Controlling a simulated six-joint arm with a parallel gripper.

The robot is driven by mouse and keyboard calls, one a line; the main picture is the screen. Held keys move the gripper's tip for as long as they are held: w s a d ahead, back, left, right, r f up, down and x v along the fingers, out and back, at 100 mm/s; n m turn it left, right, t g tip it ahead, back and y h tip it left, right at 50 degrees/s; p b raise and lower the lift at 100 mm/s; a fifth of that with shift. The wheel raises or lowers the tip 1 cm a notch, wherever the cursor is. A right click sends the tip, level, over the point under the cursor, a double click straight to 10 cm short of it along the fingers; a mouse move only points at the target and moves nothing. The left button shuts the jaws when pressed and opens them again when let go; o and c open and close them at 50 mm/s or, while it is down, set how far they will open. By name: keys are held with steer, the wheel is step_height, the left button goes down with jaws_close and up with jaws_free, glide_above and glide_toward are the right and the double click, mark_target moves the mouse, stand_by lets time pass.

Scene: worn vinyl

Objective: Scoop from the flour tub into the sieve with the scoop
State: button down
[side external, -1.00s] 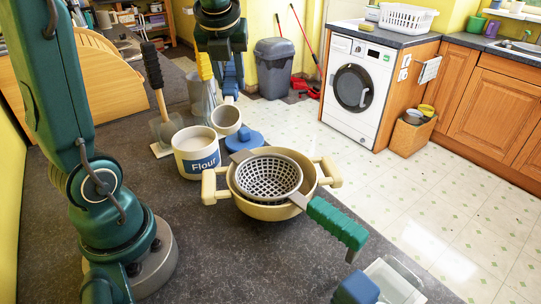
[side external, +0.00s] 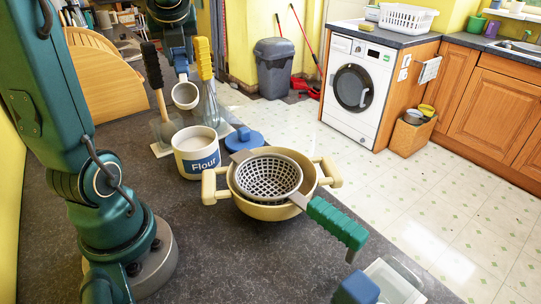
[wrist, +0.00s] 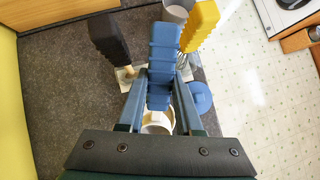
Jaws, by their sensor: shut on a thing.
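My gripper (side external: 181,68) is shut on the blue handle of the scoop (side external: 185,95), and it also shows around that handle in the wrist view (wrist: 160,85). In the side view the scoop's pale cup hangs below the gripper, behind the flour tub, its mouth turned towards the camera. I cannot tell whether it holds flour. The cream flour tub (side external: 196,162) stands open with pale flour inside; the wrist view shows part of it (wrist: 157,120) below the handle. The grey sieve (side external: 268,178) with a green handle rests on a cream two-handled pot.
A black-handled tool (side external: 154,75) and a yellow-handled whisk (side external: 204,65) stand upright close on either side of my gripper. The tub's blue lid (side external: 244,139) lies right of the tub. A clear container (side external: 393,283) is at the front right.

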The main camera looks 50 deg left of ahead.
mark_target(184, 78)
steer(key=shift+s+d+f+t+y, duration=0.25)
steer(key=shift+d+f+t+y, duration=0.1)
steer(key=shift+d+f+y, duration=0.65)
steer(key=shift+s+d+f+t+y, duration=0.3)
steer(key=shift+d+f+y, duration=0.35)
steer(key=shift+f+y, duration=0.4)
step_height(184, 78, down, 8)
steer(key=shift+f+y, duration=0.2)
steer(key=shift+y, duration=0.05)
steer(key=shift+r, duration=0.1)
stand_by(0.6)
